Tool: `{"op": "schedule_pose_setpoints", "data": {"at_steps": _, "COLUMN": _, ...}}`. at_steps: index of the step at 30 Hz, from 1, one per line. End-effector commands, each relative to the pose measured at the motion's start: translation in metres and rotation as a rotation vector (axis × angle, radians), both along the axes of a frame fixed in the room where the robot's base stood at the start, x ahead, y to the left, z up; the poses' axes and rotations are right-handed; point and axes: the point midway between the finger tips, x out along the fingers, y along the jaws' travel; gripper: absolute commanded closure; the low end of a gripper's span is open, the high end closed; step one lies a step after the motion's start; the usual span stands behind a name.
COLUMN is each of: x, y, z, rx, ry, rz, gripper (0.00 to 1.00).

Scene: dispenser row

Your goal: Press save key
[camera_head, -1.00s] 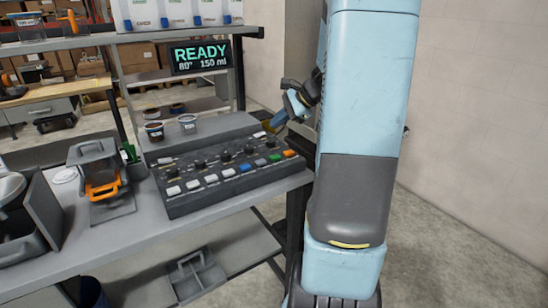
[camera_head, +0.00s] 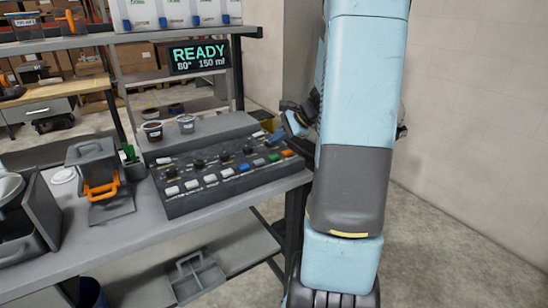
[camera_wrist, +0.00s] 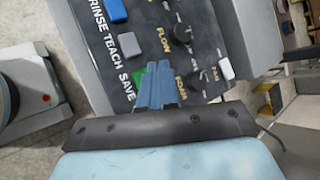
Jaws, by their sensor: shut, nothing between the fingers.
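In the wrist view the green key (camera_wrist: 139,80) shows beside the SAVE label, partly hidden by my fingers. My gripper (camera_head: 274,137) is above the panel's right end, its blue fingers pointing down. In the wrist view the gripper (camera_wrist: 160,72) is shut and empty, its tips just beside the green key. I cannot tell whether they touch the panel.
A blue key (camera_wrist: 116,10) and a grey key (camera_wrist: 128,43) are in the same row. Black knobs (camera_head: 223,156) stand behind the keys. A display (camera_head: 200,57) reads READY, 80°, 150 ml. Small cups (camera_head: 186,124) stand behind the panel.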

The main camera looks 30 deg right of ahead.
Motion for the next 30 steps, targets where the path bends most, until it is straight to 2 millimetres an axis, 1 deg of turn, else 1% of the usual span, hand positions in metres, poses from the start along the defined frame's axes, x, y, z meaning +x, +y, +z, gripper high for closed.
{"op": "schedule_pose_setpoints", "data": {"at_steps": 3, "x": 0.000, "y": 0.000, "z": -0.012, "rx": 0.002, "ry": 0.001, "rz": -0.001, "gripper": 1.00}}
{"op": "schedule_pose_setpoints", "data": {"at_steps": 9, "x": 0.000, "y": 0.001, "z": -0.024, "rx": 0.001, "ry": 0.000, "rz": 0.000, "gripper": 1.00}}
{"op": "schedule_pose_setpoints", "data": {"at_steps": 30, "x": 0.000, "y": 0.001, "z": -0.026, "rx": -0.001, "ry": 0.000, "rz": 0.001, "gripper": 1.00}}
